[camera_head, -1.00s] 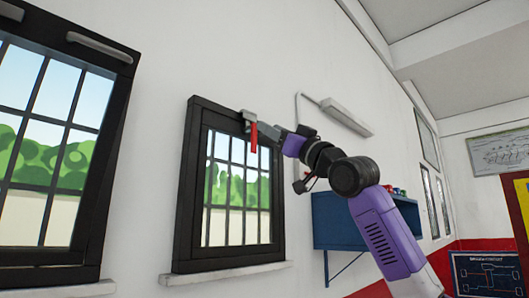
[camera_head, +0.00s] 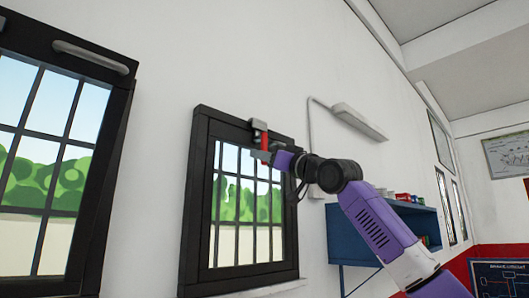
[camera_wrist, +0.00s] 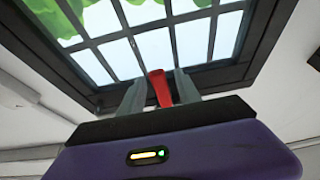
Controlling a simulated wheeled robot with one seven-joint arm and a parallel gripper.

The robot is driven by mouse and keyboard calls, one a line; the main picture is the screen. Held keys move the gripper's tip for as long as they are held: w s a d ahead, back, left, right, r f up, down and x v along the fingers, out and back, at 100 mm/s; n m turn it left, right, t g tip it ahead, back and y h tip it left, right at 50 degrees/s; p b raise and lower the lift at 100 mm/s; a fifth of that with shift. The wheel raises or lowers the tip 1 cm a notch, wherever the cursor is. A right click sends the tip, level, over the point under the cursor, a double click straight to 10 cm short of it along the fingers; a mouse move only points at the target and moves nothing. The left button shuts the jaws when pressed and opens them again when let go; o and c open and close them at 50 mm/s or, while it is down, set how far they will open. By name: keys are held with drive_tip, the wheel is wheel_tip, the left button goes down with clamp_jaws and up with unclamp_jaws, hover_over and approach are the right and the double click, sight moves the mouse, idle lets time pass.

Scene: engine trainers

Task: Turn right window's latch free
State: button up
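The right window (camera_head: 205,200) has a black frame with a barred pane. Its latch has a grey mount (camera_head: 258,124) at the top of the frame and a red handle (camera_head: 264,142) that hangs down, close to upright. My gripper (camera_head: 262,156) is at the lower part of the red handle. In the wrist view the red handle (camera_wrist: 160,88) stands between the two grey fingers of my gripper (camera_wrist: 160,84). The fingers look apart, with small gaps beside the handle. Firm contact is not visible.
A second black window (camera_head: 105,165) with a grey bar on top is at the left. A blue wall shelf (camera_head: 345,240) with small items stands right of the right window, below my arm. A white wall lamp (camera_head: 360,122) and conduit are above right.

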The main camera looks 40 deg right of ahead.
drive_tip(key=shift+w, duration=0.2)
clamp_jaws()
idle(1.3)
